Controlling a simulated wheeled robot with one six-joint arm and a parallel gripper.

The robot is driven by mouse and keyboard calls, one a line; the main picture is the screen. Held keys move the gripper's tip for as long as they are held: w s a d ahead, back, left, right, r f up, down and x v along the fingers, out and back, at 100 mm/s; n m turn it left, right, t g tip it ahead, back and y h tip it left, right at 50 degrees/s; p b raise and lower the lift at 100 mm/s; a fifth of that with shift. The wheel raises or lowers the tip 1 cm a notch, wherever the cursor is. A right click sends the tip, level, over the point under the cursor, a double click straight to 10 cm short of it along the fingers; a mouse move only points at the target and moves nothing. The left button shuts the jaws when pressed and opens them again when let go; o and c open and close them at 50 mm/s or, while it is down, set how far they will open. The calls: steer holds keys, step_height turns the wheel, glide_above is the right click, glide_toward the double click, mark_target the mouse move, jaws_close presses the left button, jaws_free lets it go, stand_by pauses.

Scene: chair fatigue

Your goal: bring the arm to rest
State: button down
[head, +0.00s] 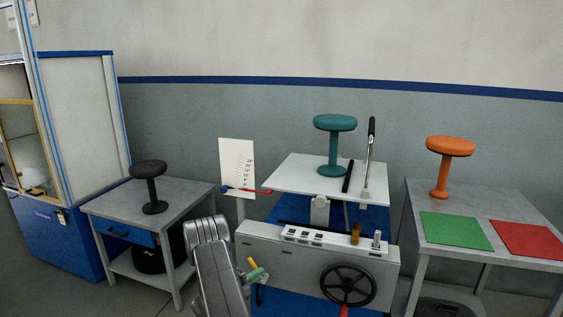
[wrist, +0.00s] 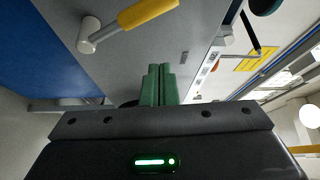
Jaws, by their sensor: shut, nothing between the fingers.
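My gripper (wrist: 158,85) shows in the wrist view with its green fingers together and nothing between them. A grey machine panel (wrist: 110,60) is beyond the fingers. A yellow handle with a grey knob (wrist: 145,13) sticks out from it, apart from the fingers in that picture. In the head view, my grey arm is low in the middle, in front of the machine (head: 300,255). The small yellow handle (head: 253,263) shows just right of the arm, beside green fingertips.
A teal stool (head: 335,125) stands on the machine's white plate (head: 290,175). A black stool (head: 150,178) is on the left table (head: 110,205). An orange stool (head: 449,148) is on the right table (head: 480,200), behind green (head: 455,230) and red (head: 528,240) mats. A black handwheel (head: 347,284) fronts the machine.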

steer(key=s+a+f+n+h+b, duration=0.1)
steer(key=s+a+n, duration=0.1)
steer(key=s+a, duration=0.35)
steer(key=w+d+r+m+g+y+p, duration=0.1)
steer(key=w+d+m+g+y+p, duration=0.1)
steer(key=w+d+m+p, duration=0.65)
steer(key=s+d+f+y+b, duration=0.1)
steer(key=s+d+f+y, duration=0.1)
steer(key=s+d+f, duration=0.3)
steer(key=r+v, duration=0.1)
steer(key=v, duration=0.7)
steer(key=shift+a+r, duration=0.15)
steer(key=shift+r, duration=0.25)
steer(key=shift+n, duration=0.25)
